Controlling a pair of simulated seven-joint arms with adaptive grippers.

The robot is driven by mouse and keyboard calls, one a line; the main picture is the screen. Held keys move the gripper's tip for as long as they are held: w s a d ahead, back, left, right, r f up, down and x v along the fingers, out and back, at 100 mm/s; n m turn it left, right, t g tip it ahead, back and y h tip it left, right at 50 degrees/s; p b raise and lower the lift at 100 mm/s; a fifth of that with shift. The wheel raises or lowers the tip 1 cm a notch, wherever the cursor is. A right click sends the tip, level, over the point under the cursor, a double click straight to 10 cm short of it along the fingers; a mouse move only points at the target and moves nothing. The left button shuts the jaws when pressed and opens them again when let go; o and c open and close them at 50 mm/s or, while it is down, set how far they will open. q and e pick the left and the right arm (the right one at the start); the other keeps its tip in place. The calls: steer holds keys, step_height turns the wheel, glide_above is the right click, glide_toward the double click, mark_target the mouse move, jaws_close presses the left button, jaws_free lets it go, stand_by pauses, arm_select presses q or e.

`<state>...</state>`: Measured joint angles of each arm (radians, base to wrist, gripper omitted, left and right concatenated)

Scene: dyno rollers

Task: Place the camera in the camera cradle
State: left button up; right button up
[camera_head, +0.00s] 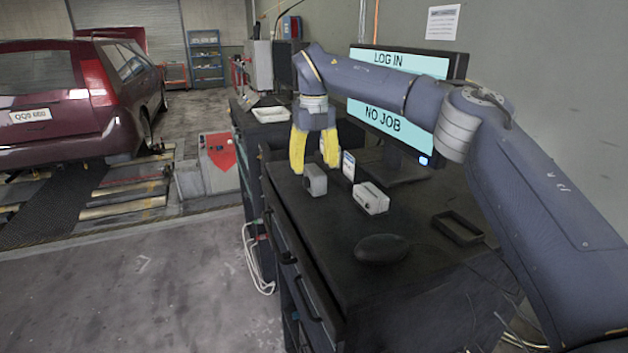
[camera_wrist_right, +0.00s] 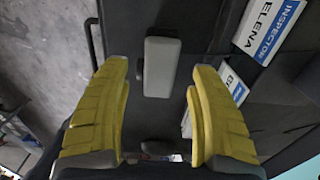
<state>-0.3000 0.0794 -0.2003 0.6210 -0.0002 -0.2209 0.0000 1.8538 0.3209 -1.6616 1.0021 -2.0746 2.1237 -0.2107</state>
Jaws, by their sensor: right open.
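A small grey box-shaped camera (camera_head: 315,181) stands on the dark bench top near its left edge. In the right wrist view the camera (camera_wrist_right: 161,66) lies ahead of the fingertips, with a small dark round part on its left side. My right gripper (camera_head: 315,164) has yellow fingers spread open just above and behind the camera, with nothing held. In the right wrist view the gripper (camera_wrist_right: 158,78) is open. A black open rectangular frame (camera_head: 458,228), perhaps the camera cradle, lies empty on the bench to the right. My left gripper is not in view.
A light grey box (camera_head: 371,198) stands right of the camera, and a black rounded object (camera_head: 382,248) lies nearer. A white-and-blue badge (camera_head: 348,165) stands beside my right gripper. A monitor (camera_head: 395,130) stands behind my right arm. The front bench top is mostly clear.

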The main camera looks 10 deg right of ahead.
steer(key=shift+f, duration=1.4)
jaws_close()
